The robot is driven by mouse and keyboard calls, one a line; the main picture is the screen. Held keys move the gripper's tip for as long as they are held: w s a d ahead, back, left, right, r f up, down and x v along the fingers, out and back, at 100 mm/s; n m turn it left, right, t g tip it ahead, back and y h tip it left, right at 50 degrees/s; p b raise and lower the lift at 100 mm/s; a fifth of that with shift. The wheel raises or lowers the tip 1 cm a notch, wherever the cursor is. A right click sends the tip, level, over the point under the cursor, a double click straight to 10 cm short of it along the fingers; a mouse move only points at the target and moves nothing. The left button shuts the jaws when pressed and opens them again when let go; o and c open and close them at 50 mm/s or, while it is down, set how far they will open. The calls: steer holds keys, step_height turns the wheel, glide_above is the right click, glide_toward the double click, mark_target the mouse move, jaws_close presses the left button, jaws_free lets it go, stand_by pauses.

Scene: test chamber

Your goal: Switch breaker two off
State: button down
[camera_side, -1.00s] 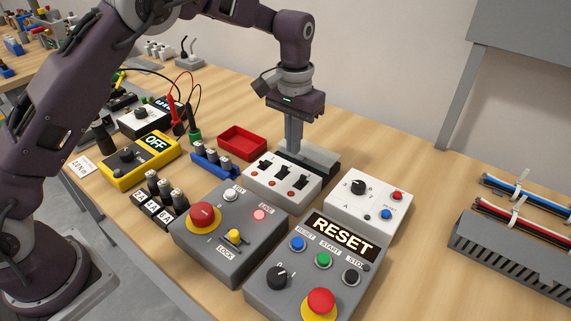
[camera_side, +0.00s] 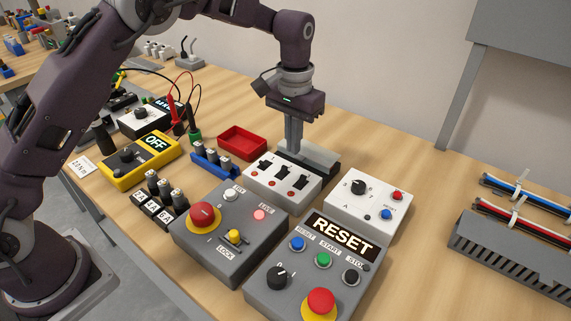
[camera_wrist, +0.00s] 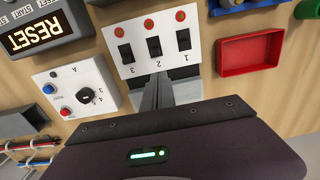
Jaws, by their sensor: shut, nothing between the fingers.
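The white breaker box (camera_side: 262,186) stands mid-bench in the side view, with three black rocker switches in a row. The wrist view shows the box (camera_wrist: 136,62) with labels 1, 2 and 3, and a red lamp beside each switch. Breaker two (camera_wrist: 154,46) is the middle switch; it also shows in the side view (camera_side: 284,170). My gripper (camera_side: 293,150) is shut and empty, pointing down at the box's far edge. In the wrist view its fingertips (camera_wrist: 156,84) are close to the middle switch's label side. Whether they touch the box, I cannot tell.
A red tray (camera_side: 242,142) lies to the left. A white box with a knob (camera_side: 368,205) stands to the right. The grey RESET panel (camera_side: 262,284) and a grey box with a red stop button (camera_side: 203,216) stand in front.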

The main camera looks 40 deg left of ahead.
mark_target(286, 166)
stand_by(0.3)
steer(key=shift+f, duration=1.85)
steer(key=shift+s, duration=1.35)
steer(key=shift+r, duration=3.5)
